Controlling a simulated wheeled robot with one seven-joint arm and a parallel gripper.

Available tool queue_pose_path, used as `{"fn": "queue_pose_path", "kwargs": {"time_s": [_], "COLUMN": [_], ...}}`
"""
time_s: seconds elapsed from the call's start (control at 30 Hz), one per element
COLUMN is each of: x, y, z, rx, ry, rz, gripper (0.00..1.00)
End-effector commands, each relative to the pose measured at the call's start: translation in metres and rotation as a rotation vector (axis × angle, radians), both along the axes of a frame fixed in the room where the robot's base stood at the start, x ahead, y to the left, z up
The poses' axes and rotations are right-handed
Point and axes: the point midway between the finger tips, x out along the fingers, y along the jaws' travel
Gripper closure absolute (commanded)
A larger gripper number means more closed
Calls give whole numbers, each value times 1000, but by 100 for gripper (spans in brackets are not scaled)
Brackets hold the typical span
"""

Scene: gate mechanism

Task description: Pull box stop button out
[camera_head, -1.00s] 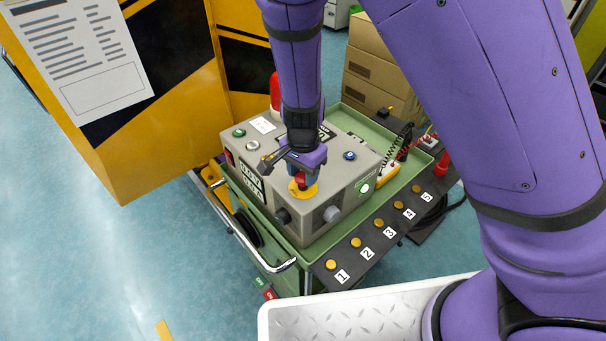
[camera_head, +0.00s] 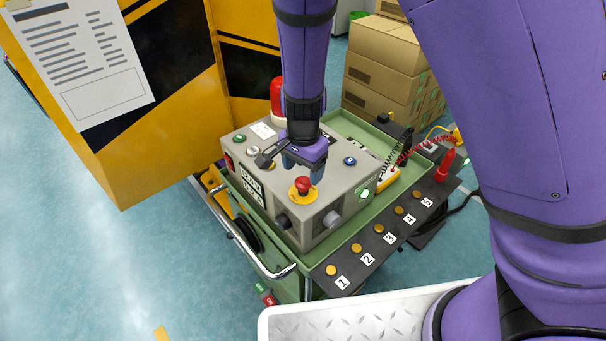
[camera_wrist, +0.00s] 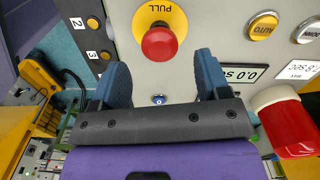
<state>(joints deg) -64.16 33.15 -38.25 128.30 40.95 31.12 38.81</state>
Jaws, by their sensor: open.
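The red stop button (camera_head: 303,185) stands on a yellow disc on top of the grey control box (camera_head: 345,185). In the wrist view the button (camera_wrist: 160,42) shows as a red mushroom head, with "PULL" printed on the yellow disc (camera_wrist: 145,18). My gripper (camera_head: 303,168) is above the box, behind the button in the head view. In the wrist view my gripper (camera_wrist: 162,72) has its two blue fingers apart, with nothing between them. The button lies just beyond the fingertips, roughly centred between them, and no contact shows.
A green cart (camera_head: 290,262) carries the box, with a numbered button strip (camera_head: 385,238) in front. Cardboard boxes (camera_head: 385,65) stand behind.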

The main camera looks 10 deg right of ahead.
Motion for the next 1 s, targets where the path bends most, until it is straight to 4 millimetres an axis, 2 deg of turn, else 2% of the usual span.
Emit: {"fn": "queue_pose_path", "kwargs": {"time_s": [0.03,0.2,0.4,0.6,1.0], "x": [0,0,0,0,0], "y": [1,1,1,0,0], "z": [11,43,70,80,80], "rx": [5,4,4,1,1], "ry": [-4,-3,-2,-1,-1], "rz": [2,4,1,-1,-1], "gripper": [31,31,31,31,31]}}
